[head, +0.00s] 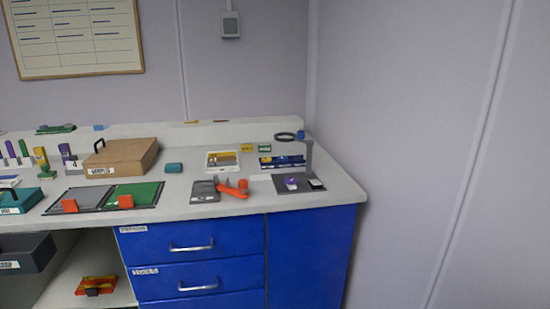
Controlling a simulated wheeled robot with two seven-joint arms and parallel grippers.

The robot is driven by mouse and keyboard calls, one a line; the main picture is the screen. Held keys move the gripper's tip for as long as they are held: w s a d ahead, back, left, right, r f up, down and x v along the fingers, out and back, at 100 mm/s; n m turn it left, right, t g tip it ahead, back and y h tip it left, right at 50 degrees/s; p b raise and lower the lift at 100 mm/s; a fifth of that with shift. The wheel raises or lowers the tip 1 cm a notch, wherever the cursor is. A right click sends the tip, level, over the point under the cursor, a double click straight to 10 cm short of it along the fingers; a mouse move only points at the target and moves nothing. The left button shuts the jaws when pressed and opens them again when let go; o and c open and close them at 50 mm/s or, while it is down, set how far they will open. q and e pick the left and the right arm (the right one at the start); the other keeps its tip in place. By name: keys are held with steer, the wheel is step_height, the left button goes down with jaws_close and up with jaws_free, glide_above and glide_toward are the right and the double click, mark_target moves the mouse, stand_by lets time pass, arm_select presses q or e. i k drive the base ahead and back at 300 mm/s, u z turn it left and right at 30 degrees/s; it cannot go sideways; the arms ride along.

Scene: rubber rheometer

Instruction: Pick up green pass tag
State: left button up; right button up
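A small green tag (264,148) stands or lies near the back of the white counter, just left of the magnifier stand. It looks like the pass tag, but its lettering is too small to read. A similar yellow tag (247,148) is right beside it on the left. Neither of my grippers is in view, and nothing touches the green tag. Its front looks clear of cover.
A magnifier stand (308,158) rises to the right of the tags. Blue items (282,162) lie just in front. A grey scale-like device (205,191) and orange tool (235,188) lie nearer the edge. A brown box (122,158) and green mat (135,194) are left.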

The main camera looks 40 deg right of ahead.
mark_target(266, 148)
steer(key=z, duration=0.65)
steer(key=i, duration=0.45)
